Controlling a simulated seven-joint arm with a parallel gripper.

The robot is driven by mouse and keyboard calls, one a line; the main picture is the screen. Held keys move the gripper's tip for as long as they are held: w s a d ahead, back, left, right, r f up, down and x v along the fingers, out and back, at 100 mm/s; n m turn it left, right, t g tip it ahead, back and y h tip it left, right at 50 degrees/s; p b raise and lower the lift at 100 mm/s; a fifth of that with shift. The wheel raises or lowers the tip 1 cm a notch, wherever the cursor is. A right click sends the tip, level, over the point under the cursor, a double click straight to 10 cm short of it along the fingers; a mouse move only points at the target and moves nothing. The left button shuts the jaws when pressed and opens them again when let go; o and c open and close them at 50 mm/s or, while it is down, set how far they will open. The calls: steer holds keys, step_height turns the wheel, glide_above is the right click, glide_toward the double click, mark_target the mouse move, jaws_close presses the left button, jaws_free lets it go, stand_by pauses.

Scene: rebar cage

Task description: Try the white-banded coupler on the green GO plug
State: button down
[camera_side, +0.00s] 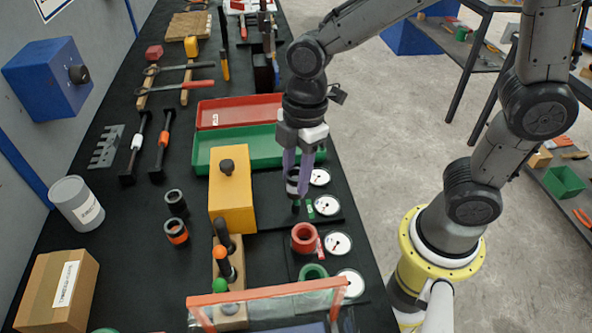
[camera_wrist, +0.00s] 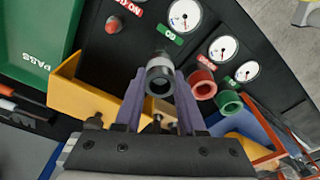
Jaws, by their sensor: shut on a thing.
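My gripper (camera_side: 297,180) has purple fingers and is shut on the white-banded coupler (camera_side: 292,186), a dark cylinder with a pale band. In the wrist view the coupler (camera_wrist: 159,80) sits between the fingertips with its open bore facing the camera. In the side view it is upright over the black gauge panel (camera_side: 328,210), above a small dark stub (camera_side: 296,207) beside the green GO label (camera_side: 308,206). The coupler and fingers hide most of the green GO plug; I cannot tell whether the coupler touches it. The GO label (camera_wrist: 171,38) also shows in the wrist view.
A yellow box (camera_side: 231,190) stands close left of the gripper. Red (camera_side: 304,238) and green (camera_side: 313,272) rings sit nearer the camera. Red (camera_side: 238,109) and green (camera_side: 205,151) trays lie behind. Two other couplers (camera_side: 176,231) stand left. A red plug (camera_wrist: 113,25) stands beside the panel label.

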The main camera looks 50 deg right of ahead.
steer(key=shift+f, duration=0.6)
steer(key=shift+f, duration=0.35)
steer(key=shift+f, duration=1.65)
steer(key=shift+c, duration=2.1)
jaws_free()
steer(key=r, duration=0.4)
steer(key=d+r, duration=0.1)
steer(key=r, duration=0.8)
steer(key=shift+s+d+r, duration=0.2)
steer(key=shift+d+r, duration=0.1)
steer(key=shift+d, duration=0.05)
